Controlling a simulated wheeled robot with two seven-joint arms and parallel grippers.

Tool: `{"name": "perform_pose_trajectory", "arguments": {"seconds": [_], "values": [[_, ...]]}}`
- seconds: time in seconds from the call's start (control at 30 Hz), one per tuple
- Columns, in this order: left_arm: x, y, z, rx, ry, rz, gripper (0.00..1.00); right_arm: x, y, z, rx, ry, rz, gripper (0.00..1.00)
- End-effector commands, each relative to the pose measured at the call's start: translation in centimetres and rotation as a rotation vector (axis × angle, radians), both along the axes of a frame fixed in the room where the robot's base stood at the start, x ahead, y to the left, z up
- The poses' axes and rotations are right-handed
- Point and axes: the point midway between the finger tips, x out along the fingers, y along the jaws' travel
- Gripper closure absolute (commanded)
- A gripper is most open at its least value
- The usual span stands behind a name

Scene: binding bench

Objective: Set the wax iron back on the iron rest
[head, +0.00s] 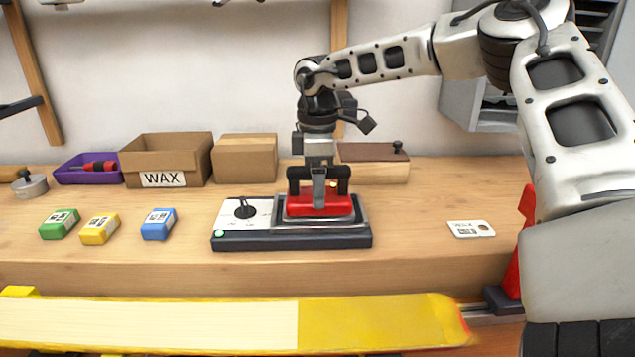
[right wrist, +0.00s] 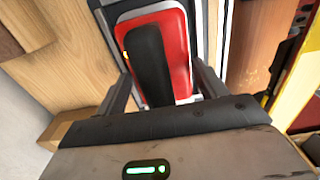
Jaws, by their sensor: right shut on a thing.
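The wax iron (head: 318,208) is red with a black handle. In the head view it is over the framed tray at the right of the iron rest (head: 292,241), seemingly within the tray's rim; I cannot tell whether it touches the bottom. The rest is a dark, low base with a white panel and a black knob. My right gripper (head: 319,178) points down from above, shut on the iron. In the right wrist view the iron (right wrist: 180,48) lies between the fingers of the gripper (right wrist: 162,85), its black handle lengthwise. My left gripper is not in view.
Green (head: 59,223), yellow (head: 100,229) and blue (head: 158,223) wax blocks lie left of the rest. A white tag (head: 471,229) lies right. A yellow ski (head: 370,322) spans the front.

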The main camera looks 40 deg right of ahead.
Motion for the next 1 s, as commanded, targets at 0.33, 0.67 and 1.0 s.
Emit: {"name": "perform_pose_trajectory", "arguments": {"seconds": [0.33,0.67,1.0], "values": [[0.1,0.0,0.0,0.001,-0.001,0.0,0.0,-0.1,0.0,-0.1,0.0,0.003,0.0,0.04],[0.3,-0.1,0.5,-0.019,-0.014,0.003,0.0,0.1,0.0,2.8,-0.002,-0.006,0.0,0.04],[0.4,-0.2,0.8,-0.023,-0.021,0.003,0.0,0.1,0.0,11.2,-0.002,-0.007,-0.001,0.04]]}}
